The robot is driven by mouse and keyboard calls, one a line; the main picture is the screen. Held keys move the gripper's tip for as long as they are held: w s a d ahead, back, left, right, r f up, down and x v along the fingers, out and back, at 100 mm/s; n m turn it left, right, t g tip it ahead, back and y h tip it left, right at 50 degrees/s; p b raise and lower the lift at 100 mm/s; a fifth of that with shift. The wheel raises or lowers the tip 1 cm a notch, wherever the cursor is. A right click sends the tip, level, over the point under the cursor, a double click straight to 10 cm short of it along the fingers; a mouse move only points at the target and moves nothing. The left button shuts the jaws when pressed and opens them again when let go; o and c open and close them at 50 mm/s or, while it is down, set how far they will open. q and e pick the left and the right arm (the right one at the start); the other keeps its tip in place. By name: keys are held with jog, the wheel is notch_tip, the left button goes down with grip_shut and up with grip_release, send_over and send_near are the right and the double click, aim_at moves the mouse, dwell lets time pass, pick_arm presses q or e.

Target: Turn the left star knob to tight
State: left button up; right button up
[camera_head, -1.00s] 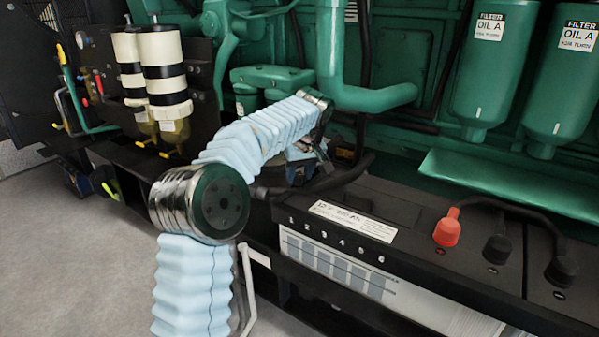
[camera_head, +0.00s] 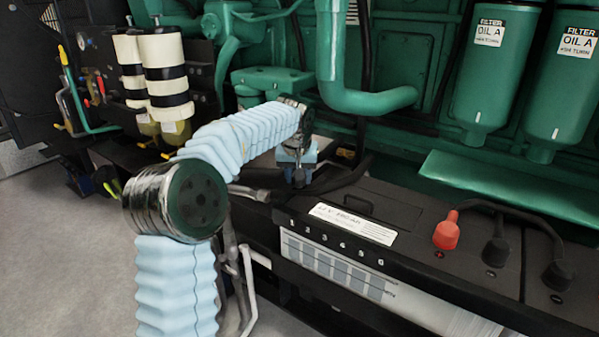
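My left arm comes up from the lower left and reaches over to the green engine. My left gripper (camera_head: 298,177) hangs below the wrist, behind the black battery, near a dark cable. It is small and dark in the view, so its fingers and anything between them cannot be made out. I cannot pick out a star knob; it may be hidden by my arm or too small to tell. My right gripper is out of view.
A black battery (camera_head: 400,215) with a red terminal cap (camera_head: 446,235) stands in front at the right. Two green oil filters (camera_head: 490,75) hang above a green ledge (camera_head: 510,190). White-and-black cylinders (camera_head: 166,72) stand at the left. Grey floor (camera_head: 60,260) is clear at the lower left.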

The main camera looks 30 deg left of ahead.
pick_arm(q)
jog(key=m, duration=0.2)
jog(key=m+h+p, duration=0.1)
jog(key=shift+a+r+m, duration=0.1)
jog(key=shift+a+m, duration=0.1)
jog(key=shift+m, duration=0.2)
jog(key=m, duration=0.1)
jog(key=m+h, duration=0.1)
jog(key=m, duration=0.1)
jog(key=m+h, duration=0.1)
jog(key=shift+a, duration=0.25)
jog(key=m+h, duration=0.1)
jog(key=m, duration=0.2)
jog(key=m+g+h, duration=0.1)
jog(key=m, duration=0.2)
jog(key=shift+w+a, duration=0.15)
jog(key=shift+a, duration=0.05)
jog(key=m, duration=0.2)
jog(key=m+g, duration=0.1)
jog(key=m, duration=0.1)
jog(key=m+g+h, duration=0.1)
jog(key=m, duration=0.1)
jog(key=shift+w+a, duration=0.1)
jog(key=shift+w, duration=0.15)
jog(key=o, duration=1.1)
jog(key=shift+c, duration=0.2)
